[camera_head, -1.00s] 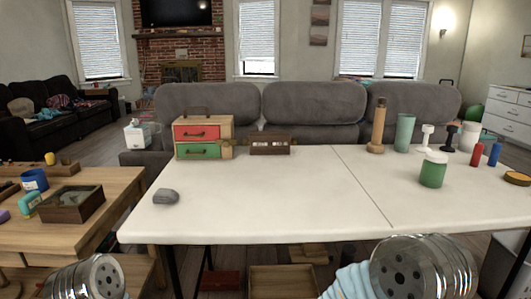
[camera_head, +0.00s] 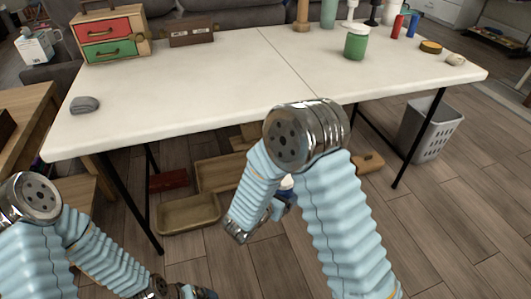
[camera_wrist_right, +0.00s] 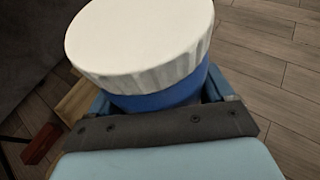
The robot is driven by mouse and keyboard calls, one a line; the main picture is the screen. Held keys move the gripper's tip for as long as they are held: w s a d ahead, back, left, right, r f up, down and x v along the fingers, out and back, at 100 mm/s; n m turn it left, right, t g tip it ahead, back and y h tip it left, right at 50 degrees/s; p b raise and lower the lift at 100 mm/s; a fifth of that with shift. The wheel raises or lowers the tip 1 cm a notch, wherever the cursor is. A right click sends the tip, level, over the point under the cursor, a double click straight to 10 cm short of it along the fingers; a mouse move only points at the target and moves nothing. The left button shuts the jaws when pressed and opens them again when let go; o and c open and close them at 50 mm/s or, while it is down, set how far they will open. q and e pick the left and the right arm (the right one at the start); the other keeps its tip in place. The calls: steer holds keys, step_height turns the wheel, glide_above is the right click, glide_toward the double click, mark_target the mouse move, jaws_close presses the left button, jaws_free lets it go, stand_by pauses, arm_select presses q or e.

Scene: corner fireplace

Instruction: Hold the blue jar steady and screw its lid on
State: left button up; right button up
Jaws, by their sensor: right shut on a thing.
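The blue jar (camera_wrist_right: 160,98) shows in the right wrist view as a blue band under a wide white lid (camera_wrist_right: 140,35). The lid covers its top; whether its thread is engaged cannot be told. My right gripper (camera_wrist_right: 165,103) is shut on the jar, a finger on each side. In the head view the lid (camera_head: 287,182) is a small white patch, partly behind my right arm, low in front of the table. My left gripper (camera_head: 197,292) is at the bottom edge of the head view, apart from the jar; its fingers are too cut off to read.
A grey basket (camera_head: 430,130) stands right. Floor at lower right is clear.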

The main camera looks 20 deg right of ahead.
steer(key=w+a+f+n+t+y, duration=0.2)
steer(key=a+n+t+y, duration=0.2)
steer(key=a+n+y, duration=0.4)
steer(key=a, duration=0.7)
steer(key=shift+a+t, duration=0.25)
steer(key=shift+t, duration=0.15)
jaws_close()
arm_select(q)
steer(key=w+d+r+n+y, duration=0.1)
steer(key=w+d+r+n, duration=0.1)
steer(key=w+r, duration=0.65)
steer(key=w+d+r+n+y, duration=0.15)
steer(key=w+r, duration=0.45)
steer(key=w, duration=0.6)
steer(key=d+r+n+y, duration=0.1)
steer(key=d+r, duration=0.4)
steer(key=r, duration=0.5)
steer(key=d+r+n, duration=0.3)
steer(key=d+r, duration=0.3)
steer(key=r, duration=0.3)
steer(key=shift+s+d+r+g+y, duration=0.2)
steer(key=shift+d+r+g+y, duration=0.1)
steer(key=shift+r+y, duration=0.05)
